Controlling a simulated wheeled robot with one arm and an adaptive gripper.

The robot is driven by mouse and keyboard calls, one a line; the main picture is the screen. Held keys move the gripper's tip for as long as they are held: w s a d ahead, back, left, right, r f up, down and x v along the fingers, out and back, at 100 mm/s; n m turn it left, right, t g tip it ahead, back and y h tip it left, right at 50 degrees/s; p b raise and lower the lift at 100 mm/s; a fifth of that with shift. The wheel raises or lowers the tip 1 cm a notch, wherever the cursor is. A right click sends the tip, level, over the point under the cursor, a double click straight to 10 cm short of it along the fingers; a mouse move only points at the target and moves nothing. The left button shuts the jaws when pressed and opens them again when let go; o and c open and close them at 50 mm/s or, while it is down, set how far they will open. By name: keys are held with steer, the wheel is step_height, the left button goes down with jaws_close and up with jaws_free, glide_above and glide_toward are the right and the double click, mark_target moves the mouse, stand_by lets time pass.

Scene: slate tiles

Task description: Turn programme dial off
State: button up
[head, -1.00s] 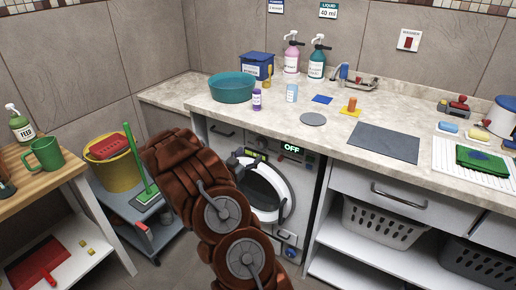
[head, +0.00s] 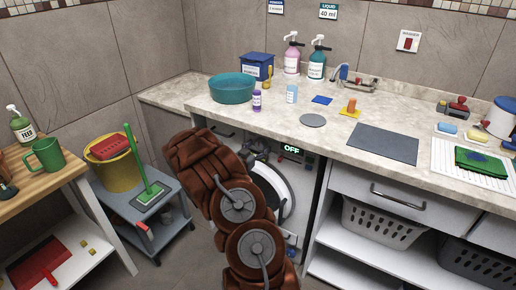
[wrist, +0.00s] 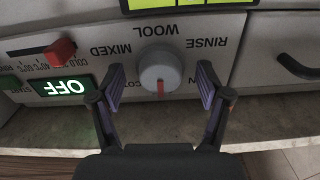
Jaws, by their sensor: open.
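The programme dial (wrist: 158,68) is a round grey knob with a red pointer mark on the washing machine's pale panel, upside down in the wrist view. Around it read WOOL, MIXED and RINSE. The red mark points to the picture's bottom, opposite WOOL. My gripper (wrist: 162,82) is open, its two purple-padded fingers on either side of the dial with gaps visible. A green display (wrist: 66,88) reads OFF; it also shows in the head view (head: 291,149). In the head view my arm hides the dial on the washing machine (head: 299,190).
A red slider (wrist: 60,51) on a temperature scale sits beside the dial. A drawer with a dark handle (wrist: 297,67) is at right in the wrist view. The worktop (head: 262,118) overhangs the machine. A grey cart (head: 165,205) stands left of my arm.

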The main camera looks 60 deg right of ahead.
steer(key=c, duration=1.2)
steer(key=shift+n+b, duration=0.3)
steer(key=shift+b, duration=0.05)
steer(key=o, duration=1.2)
steer(key=shift+a, duration=0.15)
steer(key=a, duration=1.1)
steer(key=shift+s+a, duration=0.25)
steer(key=shift+a, duration=0.15)
